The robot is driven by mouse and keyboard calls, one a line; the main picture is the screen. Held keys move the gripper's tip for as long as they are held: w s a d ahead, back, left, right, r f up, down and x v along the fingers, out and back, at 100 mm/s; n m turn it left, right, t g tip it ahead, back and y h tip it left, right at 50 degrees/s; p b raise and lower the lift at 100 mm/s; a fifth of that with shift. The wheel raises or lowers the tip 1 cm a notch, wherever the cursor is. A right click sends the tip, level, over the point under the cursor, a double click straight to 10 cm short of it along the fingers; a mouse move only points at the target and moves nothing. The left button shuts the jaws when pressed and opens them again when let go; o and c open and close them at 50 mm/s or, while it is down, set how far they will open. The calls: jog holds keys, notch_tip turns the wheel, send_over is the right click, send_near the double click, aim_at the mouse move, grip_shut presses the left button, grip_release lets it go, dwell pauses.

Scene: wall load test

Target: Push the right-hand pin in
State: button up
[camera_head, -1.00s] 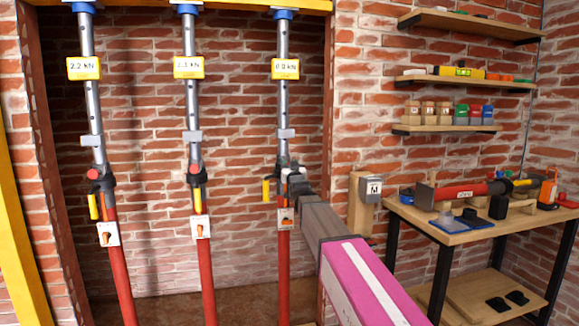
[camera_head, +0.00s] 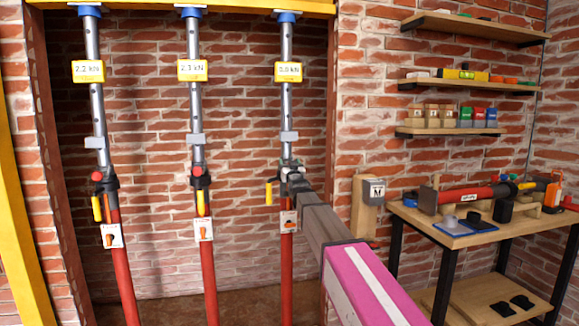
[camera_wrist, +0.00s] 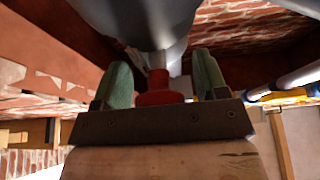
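The right-hand prop (camera_head: 287,250) is a red lower tube with a grey upper tube, a yellow load display (camera_head: 288,72) and a hanging yellow handle (camera_head: 268,193). My gripper (camera_head: 292,173) is at its collar and hides the pin in the head view. In the wrist view a red pin head (camera_wrist: 159,92) sits between the two green fingers of my gripper (camera_wrist: 162,80). The fingers are apart, with a narrow gap showing on each side of the red head. How deep the pin sits is hidden. The grey tube (camera_wrist: 150,20) is close above.
The left prop (camera_head: 122,280) and middle prop (camera_head: 208,280) stand alongside, with red knobs at their collars. A grey box on a wooden post (camera_head: 365,205) stands right of my arm. A workbench (camera_head: 450,235) with tools is farther right, below shelves.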

jog(key=shift+s, duration=0.1)
jog(key=v, duration=1)
jog(key=shift+s+f, duration=0.2)
jog(key=shift+s, duration=0.1)
jog(key=shift+d, duration=0.15)
jog(key=s+d+f+m+g+h, duration=0.1)
jog(key=s+d+f+g+h, duration=0.25)
jog(key=f, duration=0.65)
jog(key=s+d+f+g, duration=0.35)
jog(key=d+f, duration=0.25)
jog(key=f, duration=0.4)
jog(key=s+d+f+m+g+h, duration=0.15)
jog(key=d+f+g, duration=0.3)
jog(key=f, duration=0.55)
jog(key=s+d+f+g, duration=0.4)
jog(key=s+f, duration=0.3)
jog(key=s, duration=0.4)
jog(key=s+d+f+g+h, duration=0.1)
jog(key=s+d+f+g, duration=0.3)
jog(key=s, duration=0.7)
notch_tip(320, 180, down, 4)
jog(key=shift+s+d+f+m+g, duration=0.1)
jog(key=shift+s+d+m+g, duration=0.2)
jog(key=shift+g, duration=0.75)
